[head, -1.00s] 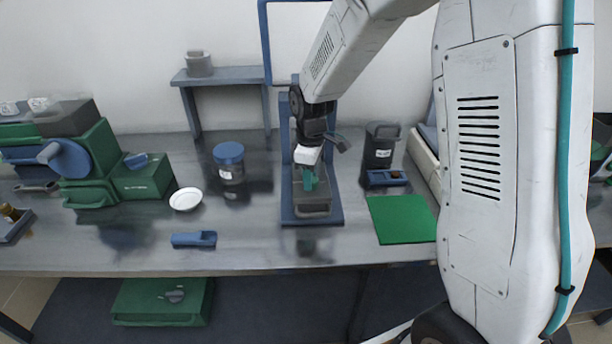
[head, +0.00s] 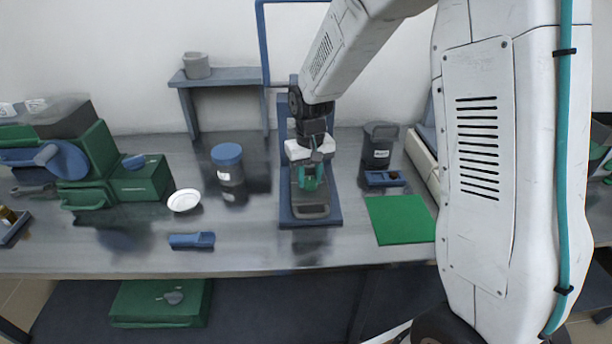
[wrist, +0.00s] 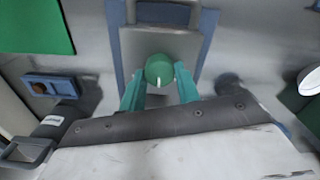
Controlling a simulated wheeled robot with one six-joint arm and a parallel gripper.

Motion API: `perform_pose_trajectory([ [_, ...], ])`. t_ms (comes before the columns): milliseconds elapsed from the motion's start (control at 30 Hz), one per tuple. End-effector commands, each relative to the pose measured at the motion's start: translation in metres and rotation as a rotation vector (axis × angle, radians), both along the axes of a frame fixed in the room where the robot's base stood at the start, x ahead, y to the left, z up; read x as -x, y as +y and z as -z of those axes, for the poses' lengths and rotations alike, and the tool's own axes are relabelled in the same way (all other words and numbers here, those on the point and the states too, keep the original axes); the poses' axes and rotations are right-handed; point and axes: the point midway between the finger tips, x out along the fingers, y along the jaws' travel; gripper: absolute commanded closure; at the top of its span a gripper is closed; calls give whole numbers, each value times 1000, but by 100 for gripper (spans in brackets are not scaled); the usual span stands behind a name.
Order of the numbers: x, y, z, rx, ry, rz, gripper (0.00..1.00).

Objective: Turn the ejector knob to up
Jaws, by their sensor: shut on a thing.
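The ejector knob (wrist: 159,69) is a round green knob with a short white mark, on a grey block (wrist: 184,42) set in a blue frame (wrist: 208,30). In the wrist view the white mark points down the picture. My gripper (wrist: 160,76) has a teal finger on each side of the knob and is shut on it. In the head view my gripper (head: 310,184) points down over the grey block, within the blue frame (head: 337,213). The fingers and wrist largely hide the knob there.
A green mat (head: 400,220), a small blue tray (head: 376,179) and a dark canister (head: 380,150) stand to the right. A blue-lidded jar (head: 228,165), a white dish (head: 184,200) and a blue tool (head: 192,240) lie to the left. The table's front edge is clear.

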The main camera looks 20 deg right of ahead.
Motion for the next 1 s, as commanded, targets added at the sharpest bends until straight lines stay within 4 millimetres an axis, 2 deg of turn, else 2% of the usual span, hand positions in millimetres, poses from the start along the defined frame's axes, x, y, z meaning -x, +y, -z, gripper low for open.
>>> perform_pose_trajectory([
  [700, 1, 1, 0, 0, 1, 673, 91],
  [1000, 0, 2, 0, -1, 0, 896, 91],
])
